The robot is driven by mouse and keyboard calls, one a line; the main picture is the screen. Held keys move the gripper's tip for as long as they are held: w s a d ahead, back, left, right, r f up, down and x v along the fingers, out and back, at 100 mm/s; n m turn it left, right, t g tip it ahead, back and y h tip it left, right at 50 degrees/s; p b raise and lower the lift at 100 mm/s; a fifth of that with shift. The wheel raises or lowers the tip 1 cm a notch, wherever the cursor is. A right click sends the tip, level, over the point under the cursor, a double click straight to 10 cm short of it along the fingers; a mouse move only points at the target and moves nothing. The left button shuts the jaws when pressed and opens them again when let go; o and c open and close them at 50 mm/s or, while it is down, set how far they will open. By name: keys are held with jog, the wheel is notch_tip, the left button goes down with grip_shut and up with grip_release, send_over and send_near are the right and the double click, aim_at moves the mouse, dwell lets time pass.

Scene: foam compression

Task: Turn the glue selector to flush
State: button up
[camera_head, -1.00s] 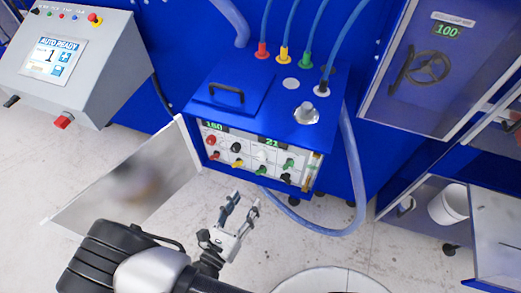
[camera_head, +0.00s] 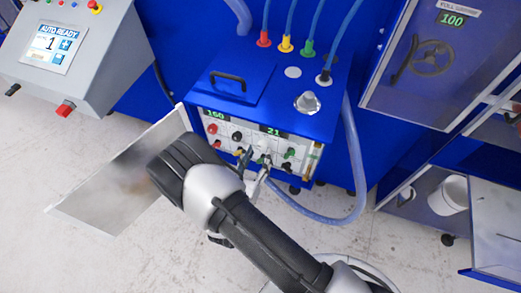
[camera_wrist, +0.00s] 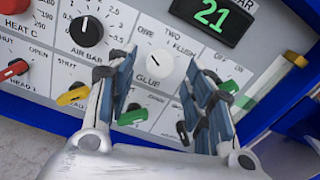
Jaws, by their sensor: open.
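The glue selector (camera_wrist: 160,66) is a round white knob with a short dark mark, above the word GLUE on the light panel. The labels TWO and FLUSH are printed above it, FLUSH to the upper right. My gripper (camera_wrist: 161,80) is open, with one finger on each side of the knob in the wrist view. I cannot tell whether the fingers touch it. In the head view my gripper (camera_head: 256,162) is at the lower middle of the panel, and my arm hides part of the panel's front.
Beside the selector are a black AIR BAR knob (camera_wrist: 87,31), a yellow lever (camera_wrist: 72,95) and a green lever (camera_wrist: 132,115). A green 21 display (camera_wrist: 210,14) is above. In the head view an open door (camera_head: 110,178) stands left of the panel and a blue hose (camera_head: 357,170) hangs right.

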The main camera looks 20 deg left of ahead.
jog(key=shift+w+d, duration=0.1)
jog(key=shift+w, duration=1.15)
jog(key=shift+c, duration=0.4)
jog(key=c, duration=1)
